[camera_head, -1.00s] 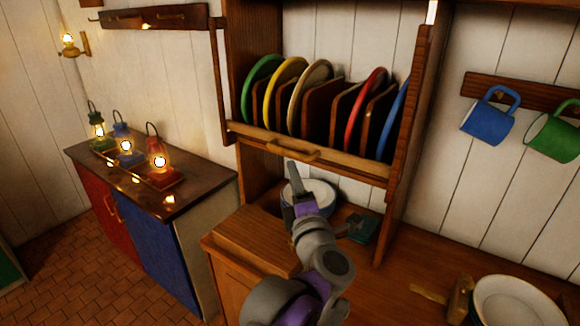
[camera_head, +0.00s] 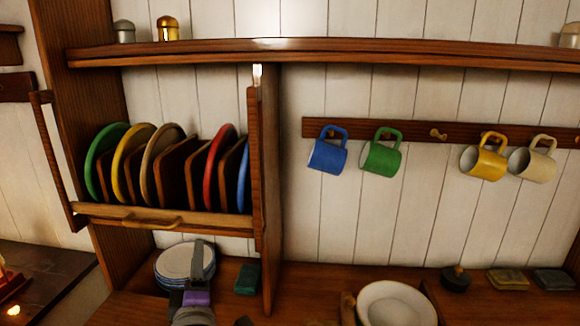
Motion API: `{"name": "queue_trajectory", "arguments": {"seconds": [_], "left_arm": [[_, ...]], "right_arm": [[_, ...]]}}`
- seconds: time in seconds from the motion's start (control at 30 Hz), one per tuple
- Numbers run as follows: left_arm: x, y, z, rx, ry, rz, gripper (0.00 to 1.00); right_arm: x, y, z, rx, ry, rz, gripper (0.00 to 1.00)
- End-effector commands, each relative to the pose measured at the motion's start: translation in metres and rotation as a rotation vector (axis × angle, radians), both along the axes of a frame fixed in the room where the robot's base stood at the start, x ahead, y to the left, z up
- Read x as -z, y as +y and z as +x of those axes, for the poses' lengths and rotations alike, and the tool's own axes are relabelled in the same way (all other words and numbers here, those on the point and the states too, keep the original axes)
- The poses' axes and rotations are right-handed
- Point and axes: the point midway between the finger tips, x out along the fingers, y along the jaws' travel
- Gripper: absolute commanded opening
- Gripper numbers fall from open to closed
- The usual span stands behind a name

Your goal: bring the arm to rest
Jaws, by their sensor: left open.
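My left gripper (camera_head: 200,262) shows at the bottom left of the head view, with my purple and grey wrist below it. It is open and nothing shows between its fingers. Its fingers overlap the white and blue plates (camera_head: 172,261) stacked on the counter under the rack; I cannot tell whether they touch. My right gripper is out of view.
A wooden plate rack (camera_head: 190,222) holds several coloured plates upright above the gripper. A dark green block (camera_head: 247,279) lies right of it. A white bowl (camera_head: 395,303) stands further right on the counter. Blue (camera_head: 327,156) and green (camera_head: 380,158) mugs hang on a peg rail.

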Motion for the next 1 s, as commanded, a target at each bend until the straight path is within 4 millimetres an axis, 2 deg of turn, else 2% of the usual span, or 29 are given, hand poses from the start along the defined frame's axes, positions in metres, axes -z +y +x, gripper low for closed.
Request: {"name": "queue_trajectory", "arguments": {"seconds": [0.1, 0.17, 0.23, 0.3, 0.4, 0.5, 0.6, 0.7, 1.0], "left_arm": [[0.034, -0.040, -0.016, 0.225, 0.181, 0.257, 0.47], [0.061, -0.056, -0.030, 0.330, 0.287, 0.389, 0.47], [0.096, -0.067, -0.052, 0.444, 0.424, 0.538, 0.47], [0.135, -0.070, -0.080, 0.549, 0.572, 0.682, 0.47], [0.186, -0.061, -0.125, 0.674, 0.788, 0.858, 0.47], [0.223, -0.044, -0.166, 0.763, 0.976, 0.979, 0.47], [0.244, -0.029, -0.197, 0.818, 1.109, 1.049, 0.47], [0.255, -0.020, -0.214, 0.847, 1.185, 1.081, 0.47], [0.259, -0.017, -0.219, 0.857, 1.210, 1.091, 0.47]], "right_arm": [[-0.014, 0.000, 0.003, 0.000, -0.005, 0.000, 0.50], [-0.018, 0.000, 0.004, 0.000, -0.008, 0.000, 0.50], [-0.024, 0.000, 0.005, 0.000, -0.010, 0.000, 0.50], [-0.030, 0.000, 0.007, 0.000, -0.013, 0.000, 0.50], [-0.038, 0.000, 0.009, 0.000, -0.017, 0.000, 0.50], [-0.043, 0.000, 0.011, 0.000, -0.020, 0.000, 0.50], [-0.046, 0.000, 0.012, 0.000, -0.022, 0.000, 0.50], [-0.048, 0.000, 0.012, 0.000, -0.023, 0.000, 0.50], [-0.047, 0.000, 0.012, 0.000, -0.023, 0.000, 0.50]]}}
